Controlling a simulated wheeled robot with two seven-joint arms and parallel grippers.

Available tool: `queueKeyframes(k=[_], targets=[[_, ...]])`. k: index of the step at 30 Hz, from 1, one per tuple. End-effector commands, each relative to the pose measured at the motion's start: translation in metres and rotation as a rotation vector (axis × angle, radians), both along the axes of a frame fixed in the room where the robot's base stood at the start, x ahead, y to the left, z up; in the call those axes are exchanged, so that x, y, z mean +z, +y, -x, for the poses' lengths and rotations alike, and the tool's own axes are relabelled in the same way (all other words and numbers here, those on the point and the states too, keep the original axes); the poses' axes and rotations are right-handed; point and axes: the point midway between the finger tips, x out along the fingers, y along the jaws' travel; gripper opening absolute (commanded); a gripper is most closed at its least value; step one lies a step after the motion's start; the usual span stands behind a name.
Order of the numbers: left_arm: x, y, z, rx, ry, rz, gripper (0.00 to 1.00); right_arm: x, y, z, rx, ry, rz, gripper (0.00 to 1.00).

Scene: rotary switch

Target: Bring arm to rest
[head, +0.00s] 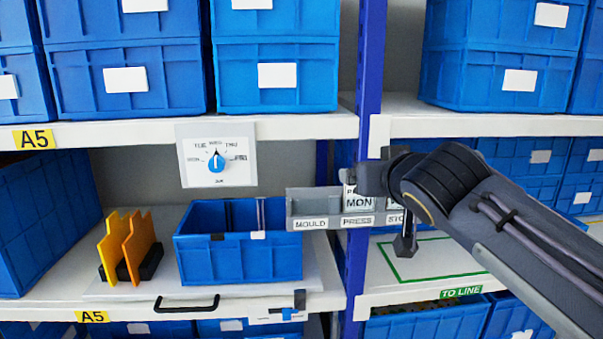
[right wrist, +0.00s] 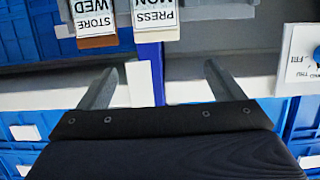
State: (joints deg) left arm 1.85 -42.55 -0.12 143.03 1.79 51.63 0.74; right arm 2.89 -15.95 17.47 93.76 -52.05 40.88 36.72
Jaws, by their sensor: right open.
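My right arm (head: 500,235) comes in from the right in the head view, its wrist in front of the blue shelf post. My right gripper (right wrist: 158,88) is open and empty in the right wrist view, its two fingers apart with nothing between them but the background. In the head view its fingertips are hard to make out. The rotary switch (head: 217,164) is a blue knob on a white panel with day labels, left of the gripper and apart from it. The knob's white mark stands about upright. The panel's edge also shows in the right wrist view (right wrist: 298,70). My left gripper is not in view.
A label rail (head: 313,208) with MOULD and PRESS cards is close to the wrist. A blue bin (head: 240,262) and orange plates (head: 128,245) stand on the left shelf. A green-outlined area (head: 440,262) on the right shelf looks empty. Blue post (head: 368,60) separates the bays.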

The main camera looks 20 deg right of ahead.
Motion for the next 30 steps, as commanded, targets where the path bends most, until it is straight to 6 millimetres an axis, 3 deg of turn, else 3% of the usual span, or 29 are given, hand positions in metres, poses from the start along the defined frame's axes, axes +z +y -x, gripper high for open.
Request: queueKeyframes(k=[4, 7, 11, 15, 18, 21, 25, 30], targets=[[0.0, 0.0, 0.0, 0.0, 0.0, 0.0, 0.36, -0.008, 0.0, 0.003, 0.002, 0.019, -0.004, 0.88], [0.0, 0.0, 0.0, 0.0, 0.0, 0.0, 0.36, -0.037, 0.001, 0.017, 0.012, 0.091, -0.02, 0.88], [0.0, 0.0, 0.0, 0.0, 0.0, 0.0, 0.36, -0.11, 0.006, 0.056, 0.048, 0.266, -0.08, 0.88], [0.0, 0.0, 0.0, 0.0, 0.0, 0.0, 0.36, -0.198, 0.026, 0.113, 0.122, 0.468, -0.195, 0.88], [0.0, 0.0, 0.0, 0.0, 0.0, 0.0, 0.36, -0.25, 0.047, 0.152, 0.188, 0.582, -0.291, 0.88], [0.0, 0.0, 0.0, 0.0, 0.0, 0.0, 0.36, -0.287, 0.069, 0.185, 0.25, 0.66, -0.379, 0.88], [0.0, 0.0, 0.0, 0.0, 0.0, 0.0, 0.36, -0.313, 0.09, 0.21, 0.308, 0.714, -0.46, 0.88], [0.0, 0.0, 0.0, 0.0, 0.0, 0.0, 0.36, -0.322, 0.098, 0.219, 0.332, 0.73, -0.49, 0.88]])
